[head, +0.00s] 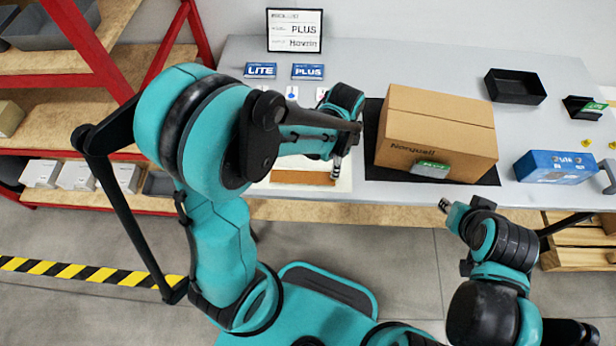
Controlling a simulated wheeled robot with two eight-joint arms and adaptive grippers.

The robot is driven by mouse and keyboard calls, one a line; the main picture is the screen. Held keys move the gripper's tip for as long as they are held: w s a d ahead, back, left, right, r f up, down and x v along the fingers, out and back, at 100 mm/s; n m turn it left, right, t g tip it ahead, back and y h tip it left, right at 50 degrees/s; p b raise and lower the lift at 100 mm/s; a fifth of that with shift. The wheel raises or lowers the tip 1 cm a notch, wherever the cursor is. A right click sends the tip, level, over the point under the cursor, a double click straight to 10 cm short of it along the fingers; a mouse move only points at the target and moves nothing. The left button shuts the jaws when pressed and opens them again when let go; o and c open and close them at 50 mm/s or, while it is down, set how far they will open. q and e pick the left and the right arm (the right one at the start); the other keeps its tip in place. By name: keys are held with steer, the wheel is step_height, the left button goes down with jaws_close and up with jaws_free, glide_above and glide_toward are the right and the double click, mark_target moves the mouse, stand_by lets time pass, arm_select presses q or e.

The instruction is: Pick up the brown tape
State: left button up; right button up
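A flat brown strip (303,177), which looks like the brown tape, lies on a pale sheet (285,189) at the table's front edge, left of the cardboard box. My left arm covers part of that area. My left gripper (336,170) points down just beyond the strip's right end, beside the box. Its fingers are too small and overlapped to tell whether they are open or touching anything. My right gripper (446,206) is in front of the table, below the box, apart from the strip. Its finger opening is unclear.
A large cardboard box (437,124) stands on a black mat (371,148), with a green and white item (431,169) at its front. A blue box (555,166) and a black tray (514,87) are to the right. LITE (260,71) and PLUS (307,72) cards lie at back left.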

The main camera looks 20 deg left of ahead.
arm_select(q)
steer(key=f+b, duration=0.1)
steer(key=f, duration=0.1)
steer(key=f+b, duration=0.1)
steer(key=f, duration=0.3)
steer(key=shift+d+f+b, duration=0.1)
steer(key=shift+d+b, duration=0.3)
steer(key=c, duration=0.8)
